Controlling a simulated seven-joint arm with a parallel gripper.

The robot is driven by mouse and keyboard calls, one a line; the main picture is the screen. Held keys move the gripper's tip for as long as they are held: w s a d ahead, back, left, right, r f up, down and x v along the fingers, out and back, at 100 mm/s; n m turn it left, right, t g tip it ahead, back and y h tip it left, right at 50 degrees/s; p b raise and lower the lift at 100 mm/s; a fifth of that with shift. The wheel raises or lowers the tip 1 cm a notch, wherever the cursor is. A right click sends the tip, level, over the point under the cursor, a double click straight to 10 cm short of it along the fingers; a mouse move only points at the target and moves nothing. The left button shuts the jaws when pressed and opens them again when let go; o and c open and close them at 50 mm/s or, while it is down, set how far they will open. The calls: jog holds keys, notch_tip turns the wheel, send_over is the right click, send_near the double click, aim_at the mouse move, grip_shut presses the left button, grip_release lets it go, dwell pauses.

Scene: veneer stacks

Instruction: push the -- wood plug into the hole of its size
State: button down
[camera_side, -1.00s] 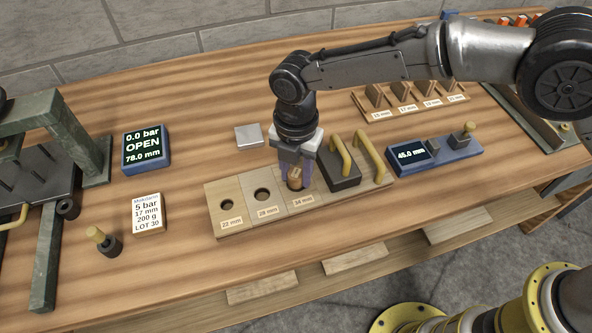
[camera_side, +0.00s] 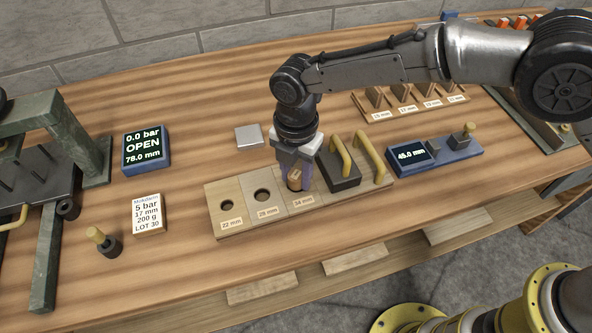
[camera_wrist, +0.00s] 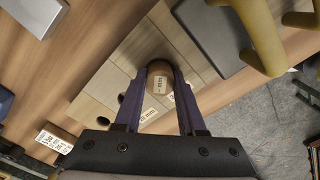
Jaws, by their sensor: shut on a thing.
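The wood plug (camera_side: 295,182) is a short pale cylinder with a small label on top. It stands at the 34 mm section of the hole board (camera_side: 238,218), whose sections are marked 22, 28 and 34 mm. My gripper (camera_side: 297,178) points down, with its purple fingers shut on the plug. In the wrist view the plug (camera_wrist: 160,82) sits between the two fingertips. The 22 mm hole (camera_side: 227,205) and 28 mm hole (camera_side: 262,194) are open and empty. The plug and fingers hide the 34 mm hole, so I cannot tell how deep the plug sits.
A dark block with a brass handle (camera_side: 343,170) stands close right of my gripper, and another brass handle (camera_side: 371,158) is beside it. A silver plate (camera_side: 249,136) lies behind the board. A blue gauge reading 45.0 mm (camera_side: 412,153) stands to the right.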

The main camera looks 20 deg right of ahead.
jog(key=shift+f, duration=0.25)
jog(key=shift+r, duration=0.45)
dwell(0.4)
jog(key=shift+n, duration=1)
jog(key=shift+f, duration=0.45)
jog(key=shift+r, duration=0.15)
jog(key=shift+r, duration=0.3)
